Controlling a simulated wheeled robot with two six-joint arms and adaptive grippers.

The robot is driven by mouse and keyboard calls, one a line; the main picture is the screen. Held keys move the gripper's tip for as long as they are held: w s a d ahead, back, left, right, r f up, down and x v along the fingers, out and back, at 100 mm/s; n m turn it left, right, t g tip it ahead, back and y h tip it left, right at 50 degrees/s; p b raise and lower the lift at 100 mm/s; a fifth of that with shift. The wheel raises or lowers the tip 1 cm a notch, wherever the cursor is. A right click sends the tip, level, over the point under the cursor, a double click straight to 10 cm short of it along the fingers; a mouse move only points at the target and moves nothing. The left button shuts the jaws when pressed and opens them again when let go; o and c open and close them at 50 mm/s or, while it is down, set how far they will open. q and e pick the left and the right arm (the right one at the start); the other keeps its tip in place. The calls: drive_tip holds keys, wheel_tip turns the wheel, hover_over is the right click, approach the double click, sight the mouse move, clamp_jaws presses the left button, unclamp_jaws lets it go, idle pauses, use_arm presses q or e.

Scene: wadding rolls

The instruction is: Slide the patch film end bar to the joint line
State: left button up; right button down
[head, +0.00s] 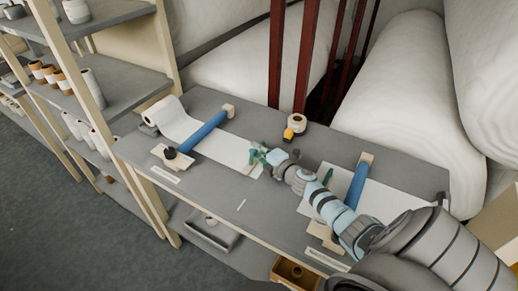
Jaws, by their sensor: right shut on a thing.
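My right gripper (263,155) reaches in from the lower right and is shut at the right end of the left white film sheet (228,147). A small green piece (252,158) shows at its fingertips, apparently the film's end bar; the fingers partly hide it. The sheet runs from a white roll (163,111) at the table's left, under a blue roller (203,132). A second white sheet (385,203) lies to the right under another blue roller (357,184), partly behind my right arm. I cannot make out the joint line. My left gripper is not in view.
The grey table (225,183) has a bare front strip and a gap between the sheets. A tape roll (297,121) and a yellow item (289,135) stand at its back edge. Shelves (120,90) are at left, big white rolls (405,80) behind.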

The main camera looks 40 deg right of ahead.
drive_tip(key=shift+s+d+f, duration=0.15)
drive_tip(key=shift+s+d, duration=0.1)
drive_tip(key=shift+s, duration=0.25)
drive_tip(key=c, duration=1.9)
unclamp_jaws()
drive_tip(key=shift+s, duration=0.2)
